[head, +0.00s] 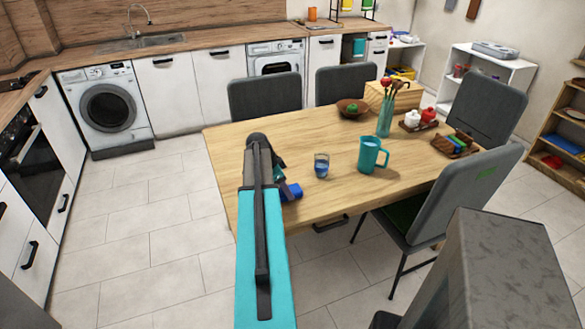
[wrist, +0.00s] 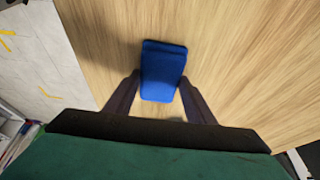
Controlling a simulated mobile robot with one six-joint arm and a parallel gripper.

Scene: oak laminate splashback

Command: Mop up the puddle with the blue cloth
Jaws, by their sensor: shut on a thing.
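The blue cloth (wrist: 163,68) is a folded blue pad between the two dark fingers of my gripper (wrist: 160,88) in the wrist view. The fingers are shut on its sides. In the head view the cloth (head: 291,191) shows just right of my arm, over the left part of the wooden table (head: 340,190), and my arm hides much of the gripper. I cannot tell whether the cloth touches the tabletop. I cannot make out the puddle in either view.
A glass of blue liquid (head: 321,166) and a teal mug (head: 372,156) stand right of the cloth. Farther back are a vase (head: 385,116), a bowl (head: 352,108) and a tray (head: 456,145). Grey chairs surround the table. The front-centre tabletop is clear.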

